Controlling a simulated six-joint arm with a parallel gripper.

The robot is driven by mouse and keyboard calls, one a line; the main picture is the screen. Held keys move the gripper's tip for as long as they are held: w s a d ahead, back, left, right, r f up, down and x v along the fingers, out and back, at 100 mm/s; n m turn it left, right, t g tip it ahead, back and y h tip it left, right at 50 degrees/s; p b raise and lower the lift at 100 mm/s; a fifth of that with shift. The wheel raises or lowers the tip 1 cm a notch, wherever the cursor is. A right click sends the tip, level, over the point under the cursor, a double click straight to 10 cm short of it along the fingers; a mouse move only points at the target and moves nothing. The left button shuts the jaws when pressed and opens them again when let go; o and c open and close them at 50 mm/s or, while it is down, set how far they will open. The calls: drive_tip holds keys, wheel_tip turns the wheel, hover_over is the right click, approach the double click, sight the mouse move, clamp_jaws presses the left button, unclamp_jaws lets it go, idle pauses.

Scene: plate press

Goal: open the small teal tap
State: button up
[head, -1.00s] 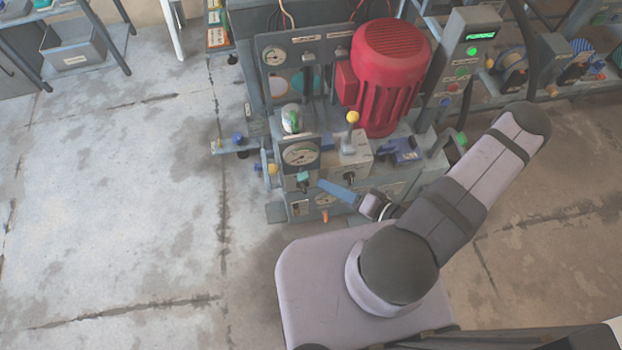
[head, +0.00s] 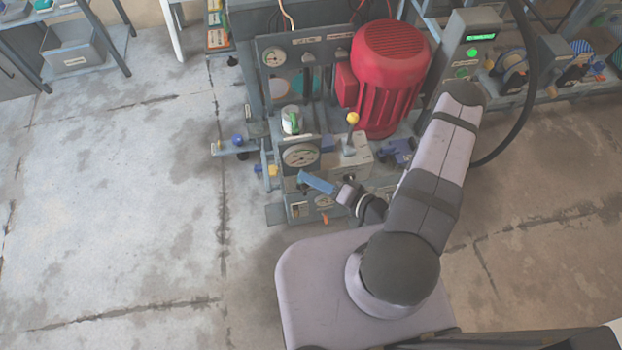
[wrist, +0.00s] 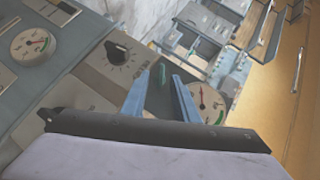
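The small teal tap (wrist: 162,73) shows in the wrist view as a narrow upright teal piece on the grey press front. My gripper (wrist: 162,82) is open, with one blue finger on each side of the tap. A gap shows between the fingers, and I cannot tell whether either one touches the tap. In the head view my gripper (head: 303,177) is at the press front, just below the large gauge (head: 300,156), and its blue fingers hide the tap.
A black dial knob (wrist: 117,52) sits left of the fingers, and a gauge (wrist: 207,101) is close on the right. A yellow-topped lever (head: 352,119) and red motor (head: 388,75) stand above. An orange tap (head: 324,218) is lower. The floor at left is clear.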

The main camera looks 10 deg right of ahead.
drive_tip(key=shift+w+a+f, duration=0.15)
drive_tip(key=shift+w+a, duration=0.1)
drive_tip(key=shift+w, duration=0.05)
clamp_jaws()
